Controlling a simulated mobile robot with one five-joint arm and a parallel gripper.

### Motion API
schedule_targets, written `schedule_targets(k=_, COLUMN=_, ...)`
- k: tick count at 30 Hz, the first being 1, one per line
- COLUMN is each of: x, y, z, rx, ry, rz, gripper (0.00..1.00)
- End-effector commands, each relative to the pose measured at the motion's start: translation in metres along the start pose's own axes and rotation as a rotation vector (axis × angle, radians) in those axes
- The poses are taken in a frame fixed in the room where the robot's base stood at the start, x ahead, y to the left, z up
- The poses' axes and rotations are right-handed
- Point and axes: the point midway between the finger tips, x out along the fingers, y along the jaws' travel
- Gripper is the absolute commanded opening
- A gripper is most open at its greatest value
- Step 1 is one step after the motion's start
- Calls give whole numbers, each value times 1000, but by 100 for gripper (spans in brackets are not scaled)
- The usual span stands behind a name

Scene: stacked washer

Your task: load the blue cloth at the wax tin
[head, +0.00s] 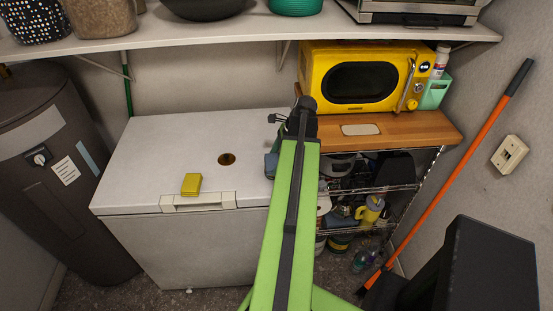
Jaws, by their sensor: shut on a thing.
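The wax tin (227,159), a small round amber-brown disc, lies on the white chest top right of its middle. A blue-grey cloth (270,166) shows just left of my green arm, near the right edge of the white top; the arm hides part of it. My gripper (283,140) is at the far end of the arm, over the right edge of the white top, to the right of the tin and apart from it. Its fingertips are mostly hidden; it is shut on the blue cloth. I cannot tell whether the cloth touches the top.
A yellow block (191,184) lies near the front edge of the white chest (150,145). A yellow microwave (362,78) stands on a wooden-topped rack (410,130) at right. A shelf (250,37) runs above. An orange-handled broom (450,165) leans at right. The chest's left side is clear.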

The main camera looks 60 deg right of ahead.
Motion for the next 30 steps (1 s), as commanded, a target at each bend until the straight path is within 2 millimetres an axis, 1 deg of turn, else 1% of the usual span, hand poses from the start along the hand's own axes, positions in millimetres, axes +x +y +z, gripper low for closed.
schedule_targets(k=24, x=10, y=0, z=-3, rx=-1, ry=0, rz=1, gripper=50)
schedule_targets(k=30, x=9, y=0, z=-3, rx=-2, ry=0, rz=1, gripper=50)
